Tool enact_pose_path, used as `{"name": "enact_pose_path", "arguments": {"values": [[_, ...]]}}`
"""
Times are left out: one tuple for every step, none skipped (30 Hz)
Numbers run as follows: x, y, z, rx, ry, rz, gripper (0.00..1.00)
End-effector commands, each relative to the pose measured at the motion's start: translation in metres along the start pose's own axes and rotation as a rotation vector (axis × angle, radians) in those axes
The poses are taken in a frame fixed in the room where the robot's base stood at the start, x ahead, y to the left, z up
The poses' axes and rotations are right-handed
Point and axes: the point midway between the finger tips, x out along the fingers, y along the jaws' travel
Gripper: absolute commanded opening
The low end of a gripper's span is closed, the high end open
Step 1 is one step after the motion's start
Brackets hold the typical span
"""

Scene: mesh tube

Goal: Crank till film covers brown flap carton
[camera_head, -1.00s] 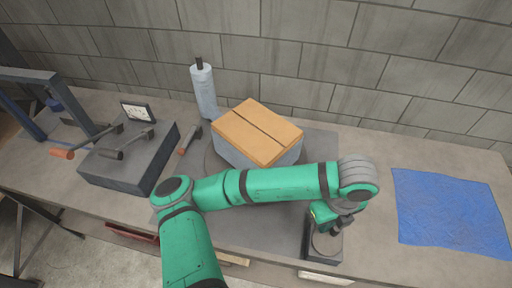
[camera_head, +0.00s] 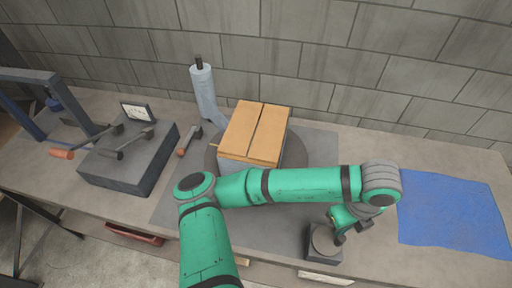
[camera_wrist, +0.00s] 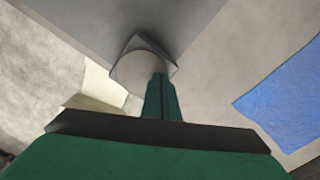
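The brown flap carton (camera_head: 255,130) stands on a dark round turntable (camera_head: 209,160) in the middle of the bench. Its brown top with a centre seam is bare, and pale grey film shows on its visible lower sides. The film roll (camera_head: 203,88) stands upright on a post behind left, with a pale strip running down to the carton. My gripper (camera_head: 345,229) is at the crank's round disc (camera_head: 324,240) on a dark block at the front. In the wrist view my fingers (camera_wrist: 162,92) are close together at the disc's edge; the handle between them is mostly hidden.
A dark box (camera_head: 130,165) with two levers and a small dial panel stands at left. A short orange-tipped lever (camera_head: 190,142) lies beside the turntable. A blue sheet (camera_head: 452,215) lies flat at right. A block wall closes the back.

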Motion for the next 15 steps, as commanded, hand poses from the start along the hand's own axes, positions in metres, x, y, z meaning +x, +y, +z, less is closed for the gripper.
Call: {"name": "enact_pose_path", "arguments": {"values": [[0.0,0.0,-0.004,0.004,0.003,0.0,0.0],[0.0,0.0,-0.005,0.004,0.004,0.0,0.0],[0.001,0.0,-0.008,0.005,0.004,0.0,0.0],[0.001,0.001,-0.01,0.006,0.004,-0.001,0.0],[0.001,0.001,-0.013,0.006,0.004,-0.001,0.0],[0.001,0.001,-0.015,0.005,0.004,-0.001,0.0],[0.001,0.001,-0.016,0.005,0.005,-0.001,0.0],[0.001,0.001,-0.018,0.005,0.005,-0.001,0.0],[0.001,0.001,-0.019,0.005,0.006,-0.002,0.0],[0.001,0.002,-0.021,0.006,0.006,-0.001,0.0],[0.001,0.002,-0.022,0.007,0.006,-0.001,0.0],[0.001,0.003,-0.025,0.007,0.006,-0.001,0.0],[0.001,0.004,-0.026,0.007,0.005,-0.002,0.0],[0.001,0.004,-0.028,0.006,0.005,-0.001,0.0],[0.001,0.005,-0.029,0.004,0.004,-0.001,0.0]]}}
